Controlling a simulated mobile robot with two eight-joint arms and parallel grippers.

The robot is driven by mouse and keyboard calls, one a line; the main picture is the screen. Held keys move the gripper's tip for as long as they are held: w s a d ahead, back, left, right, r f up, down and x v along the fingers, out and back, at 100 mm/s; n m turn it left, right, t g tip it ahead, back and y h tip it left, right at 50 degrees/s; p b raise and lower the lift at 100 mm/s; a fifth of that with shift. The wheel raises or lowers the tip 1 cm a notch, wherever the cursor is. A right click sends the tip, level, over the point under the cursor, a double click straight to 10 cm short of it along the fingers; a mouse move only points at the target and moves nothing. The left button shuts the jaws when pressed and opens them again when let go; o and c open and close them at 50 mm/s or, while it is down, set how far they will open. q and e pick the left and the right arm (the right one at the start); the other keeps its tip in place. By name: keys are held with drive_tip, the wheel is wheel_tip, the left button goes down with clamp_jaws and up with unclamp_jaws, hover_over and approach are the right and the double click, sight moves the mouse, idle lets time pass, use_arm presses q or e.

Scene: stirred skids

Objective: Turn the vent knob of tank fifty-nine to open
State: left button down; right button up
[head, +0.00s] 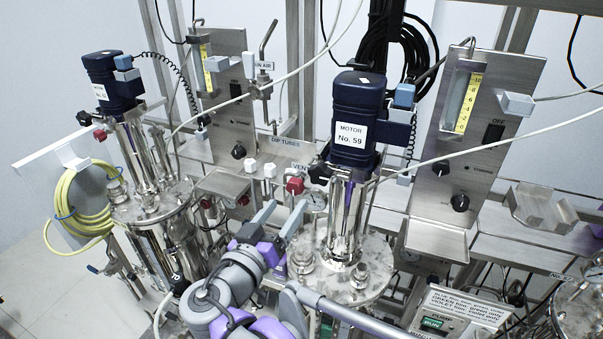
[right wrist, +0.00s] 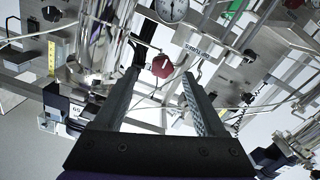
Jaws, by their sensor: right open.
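Tank fifty-nine has a dark blue motor (head: 357,110) labelled "MOTOR No. 59" above a steel lid (head: 365,288) in the head view. A red knob (head: 294,186) sits just left of that motor's column, below a "VENT" label (head: 301,167). My right gripper (head: 287,206) is open and empty, its grey fingers pointing up towards the red knob from just below it. In the right wrist view the red knob (right wrist: 162,66) appears between the fingertips (right wrist: 160,76), slightly beyond them; contact cannot be seen. The knob's open or closed marking is not readable. My left gripper is not in view.
Another tank with a blue motor (head: 108,80) stands at the left, with a coiled yellow hose (head: 68,212). Steel panels with yellow-scaled gauges (head: 468,103) stand behind. A pump box (head: 455,315) is at the lower right. A round gauge (right wrist: 173,10) is above the knob in the wrist view.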

sight(300, 174)
drive_tip(key=shift+w+a+r, duration=0.2)
drive_tip(key=shift+w+r, duration=0.15)
drive_tip(key=x, duration=0.9)
drive_tip(key=shift+w+d+p, duration=0.15)
drive_tip(key=shift+w+p, duration=0.15)
drive_tip(key=shift+w, duration=0.05)
clamp_jaws()
